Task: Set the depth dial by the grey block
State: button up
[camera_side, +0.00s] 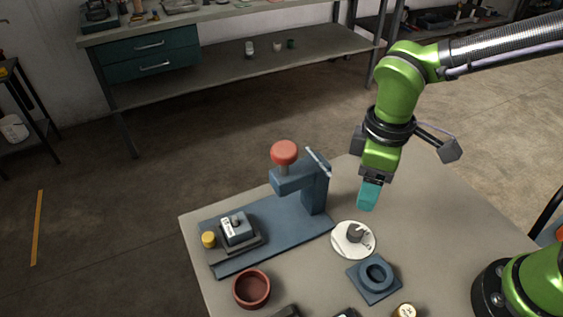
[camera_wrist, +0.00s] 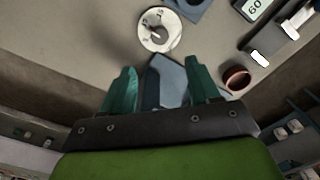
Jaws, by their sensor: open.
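The depth dial is a white disc (camera_side: 354,239) with a grey knob, lying on the table right of the press. It also shows in the wrist view (camera_wrist: 160,30), with small marks around its edge that I cannot read surely. The grey block (camera_side: 236,229) with a white label sits in a dark holder on the left part of the press base; its label is too small to read. My gripper (camera_side: 368,196), with teal fingers, is open above the table behind the dial, apart from it. In the wrist view, a blue-grey shape shows between the fingers (camera_wrist: 160,88).
The blue press (camera_side: 316,190) with a red knob (camera_side: 284,152) stands left of my gripper. A yellow knob (camera_side: 208,240) is beside the block. A red-brown bowl (camera_side: 252,288), a blue ringed plate (camera_side: 374,278) and a display reading 60 (camera_wrist: 255,8) are nearby.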

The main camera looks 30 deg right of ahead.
notch_tip(320, 180, up, 4)
dwell(0.5)
jog(key=s+d+r+m+t+y, duration=0.1)
jog(key=s+d+r+m+t, duration=0.1)
jog(key=d+m, duration=0.4)
jog(key=s+d+r+m+t+y, duration=0.1)
jog(key=s+d+r+m+t, duration=0.1)
jog(key=d+m+t, duration=0.3)
jog(key=d+r+m, duration=0.1)
jog(key=d, duration=0.3)
jog(key=shift+d+r, duration=0.15)
